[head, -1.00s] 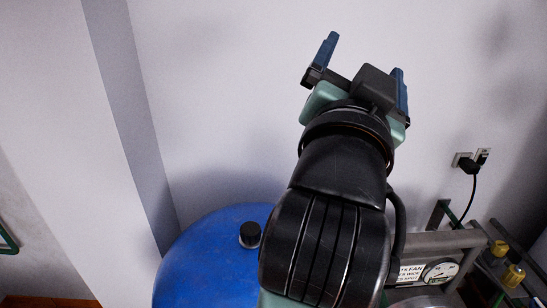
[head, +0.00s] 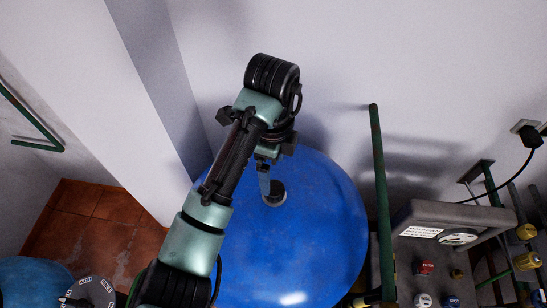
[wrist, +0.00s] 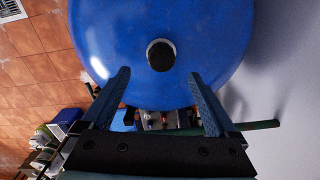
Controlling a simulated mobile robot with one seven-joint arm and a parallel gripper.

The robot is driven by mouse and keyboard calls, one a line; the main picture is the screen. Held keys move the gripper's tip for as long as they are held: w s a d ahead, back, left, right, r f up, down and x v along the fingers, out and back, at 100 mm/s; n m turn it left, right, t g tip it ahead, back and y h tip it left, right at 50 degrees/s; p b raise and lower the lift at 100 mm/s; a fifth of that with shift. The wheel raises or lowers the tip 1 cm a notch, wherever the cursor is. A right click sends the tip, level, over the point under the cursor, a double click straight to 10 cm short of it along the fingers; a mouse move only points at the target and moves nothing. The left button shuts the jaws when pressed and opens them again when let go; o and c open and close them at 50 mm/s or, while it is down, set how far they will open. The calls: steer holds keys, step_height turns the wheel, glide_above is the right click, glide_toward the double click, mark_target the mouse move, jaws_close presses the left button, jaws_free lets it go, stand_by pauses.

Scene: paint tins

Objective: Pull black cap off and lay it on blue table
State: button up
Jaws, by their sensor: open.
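In the wrist view my gripper (wrist: 163,78) is open and empty. The cap lies just past the fingertips, roughly centred between them. I cannot tell the height gap.
An upright green pole (head: 378,190) stands right of the table. A black plug (head: 528,135) is on the wall. A wall corner (head: 150,110) is close on the left.

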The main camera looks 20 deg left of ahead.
mark_target(273, 187)
step_height(273, 187, down, 7)
steer(key=b, duration=0.3)
steer(key=shift+f, duration=0.2)
steer(key=shift+w+f+p, duration=0.1)
steer(key=shift+f+p, duration=0.25)
steer(key=shift+f, duration=0.4)
jaws_close()
